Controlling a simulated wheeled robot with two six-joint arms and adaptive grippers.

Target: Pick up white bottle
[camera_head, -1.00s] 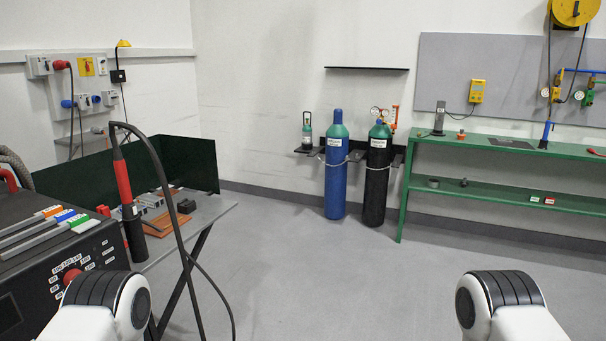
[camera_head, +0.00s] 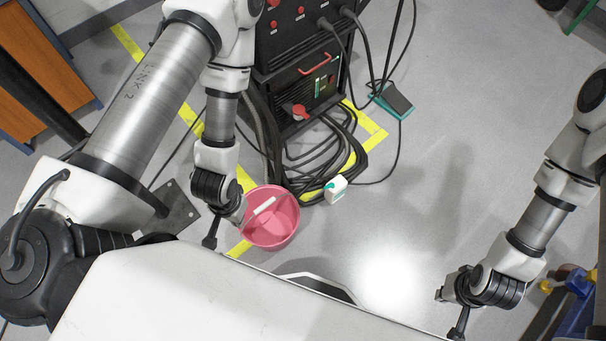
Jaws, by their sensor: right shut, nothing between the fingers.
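A small white bottle (camera_head: 337,191) with a teal part stands or lies on the grey floor, right of the pink bucket and close to the coiled black cables. I cannot tell whether it is upright or tilted. My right gripper (camera_head: 458,333) is at the lower right, well apart from the bottle, shut and empty. My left gripper (camera_head: 209,241) is just left of the bucket rim, with the bucket between it and the bottle. It is small and dark, and I cannot tell if its fingers are open.
A pink bucket (camera_head: 292,229) holds a white stick-like thing (camera_head: 264,206). A black machine (camera_head: 312,85) with cables stands behind the bottle. A foot pedal (camera_head: 396,100) lies further right. Blue and yellow equipment (camera_head: 577,284) is at the right edge. Floor right of the bottle is clear.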

